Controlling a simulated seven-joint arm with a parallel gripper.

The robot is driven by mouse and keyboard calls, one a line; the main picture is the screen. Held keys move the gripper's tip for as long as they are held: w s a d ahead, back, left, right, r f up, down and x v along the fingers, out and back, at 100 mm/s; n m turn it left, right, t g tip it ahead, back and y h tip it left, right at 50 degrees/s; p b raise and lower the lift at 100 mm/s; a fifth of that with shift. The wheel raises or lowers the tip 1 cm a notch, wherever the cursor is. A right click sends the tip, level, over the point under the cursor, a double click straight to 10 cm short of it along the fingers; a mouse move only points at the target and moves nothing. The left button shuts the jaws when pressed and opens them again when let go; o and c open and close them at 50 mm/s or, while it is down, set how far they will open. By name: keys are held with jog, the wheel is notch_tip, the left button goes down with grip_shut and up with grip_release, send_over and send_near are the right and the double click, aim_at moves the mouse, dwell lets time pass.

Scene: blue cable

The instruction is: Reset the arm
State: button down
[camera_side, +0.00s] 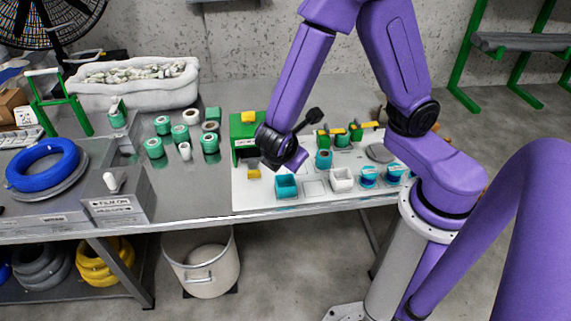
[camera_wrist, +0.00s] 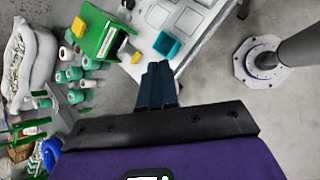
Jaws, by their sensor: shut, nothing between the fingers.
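My purple arm stands at the right of the side view and reaches left over the white board (camera_side: 245,203) on the table. My gripper shows in the wrist view (camera_wrist: 160,70) with its dark fingers together and nothing between them. In the side view the gripper end is dark and small, above the board near the green box (camera_side: 243,128), and its fingers are hard to make out. The blue cable (camera_side: 43,165) lies coiled on the far left of the table, clear of the gripper.
A teal bin (camera_side: 286,187) and a white bin (camera_side: 342,180) stand on the board below the arm. Several green-and-white spools (camera_side: 163,125) stand left of it. A white sack-like tub (camera_side: 134,85) sits at the back. A bucket (camera_side: 203,262) is on the floor.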

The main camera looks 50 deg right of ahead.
jog(key=s+r+m+g+y, duration=0.1)
jog(key=s+r+y, duration=0.3)
jog(key=s, duration=0.4)
jog(key=s+d+r+m+g+y, duration=0.1)
jog(key=s+r+m+g+y, duration=0.1)
jog(key=s+r, duration=0.3)
jog(key=s+m+y, duration=0.1)
jog(key=s, duration=0.2)
jog(key=shift+s+m+y, duration=0.3)
jog(key=shift+m+y, duration=0.1)
